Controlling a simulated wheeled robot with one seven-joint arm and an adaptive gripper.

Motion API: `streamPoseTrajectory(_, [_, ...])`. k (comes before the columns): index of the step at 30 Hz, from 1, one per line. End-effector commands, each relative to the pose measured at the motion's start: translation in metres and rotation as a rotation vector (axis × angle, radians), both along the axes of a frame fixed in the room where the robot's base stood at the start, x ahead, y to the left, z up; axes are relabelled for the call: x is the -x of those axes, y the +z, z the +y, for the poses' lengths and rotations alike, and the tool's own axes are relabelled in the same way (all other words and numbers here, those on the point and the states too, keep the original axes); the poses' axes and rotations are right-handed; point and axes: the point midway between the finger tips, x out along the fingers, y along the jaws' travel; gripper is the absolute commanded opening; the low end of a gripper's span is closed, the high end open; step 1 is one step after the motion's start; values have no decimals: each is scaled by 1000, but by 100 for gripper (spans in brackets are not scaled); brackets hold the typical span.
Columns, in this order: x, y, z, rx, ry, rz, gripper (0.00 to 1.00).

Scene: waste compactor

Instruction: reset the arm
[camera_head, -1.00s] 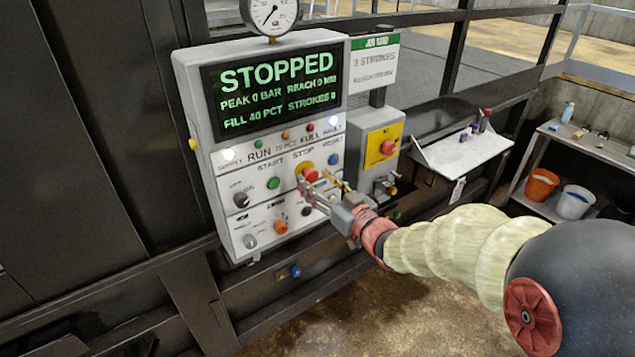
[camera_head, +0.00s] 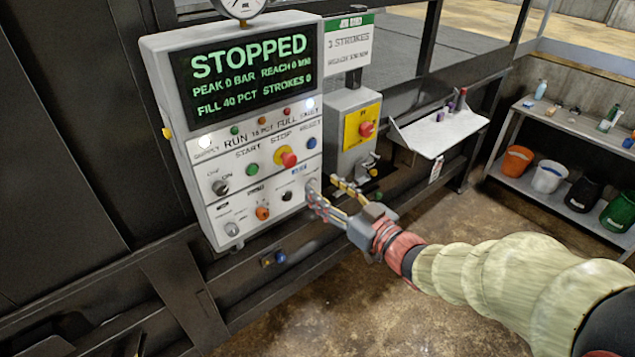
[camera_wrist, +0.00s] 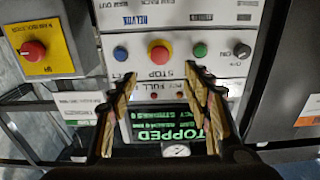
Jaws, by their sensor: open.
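My gripper (camera_head: 330,195) is open and empty, in front of the lower right part of the grey control panel (camera_head: 150,50). In the wrist view the panel appears upside down, with the two spread fingers (camera_wrist: 160,108) framing part of it. The panel's screen (camera_head: 245,82) reads STOPPED. The red stop button (camera_head: 288,159) on its yellow base is fully visible above the fingers, and also shows in the wrist view (camera_wrist: 159,53). The green start button (camera_head: 252,169) is to its left. I cannot tell whether the fingertips touch the panel.
A white shelf (camera_head: 440,132) sticks out further right. A bench (camera_head: 555,135) with bottles, an orange bucket (camera_head: 517,160) and other buckets stands at the far right. Open floor lies below my arm.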

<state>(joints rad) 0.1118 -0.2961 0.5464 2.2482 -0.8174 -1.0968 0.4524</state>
Motion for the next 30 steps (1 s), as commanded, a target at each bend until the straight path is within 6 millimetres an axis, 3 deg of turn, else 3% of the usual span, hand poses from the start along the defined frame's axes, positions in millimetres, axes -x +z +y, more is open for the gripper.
streamPoseTrajectory(16, [2, 0, -2, 5, 0, -3, 49])
streamPoseTrajectory(19, [-1, -13, -8, 55, -25, 23, 49])
streamPoseTrajectory(23, [-10, -56, -36, 164, -133, 140, 49])
streamPoseTrajectory(25, [-10, -83, -61, 233, -215, 234, 49])
streamPoseTrajectory(30, [11, -127, -122, 375, -403, 463, 49])
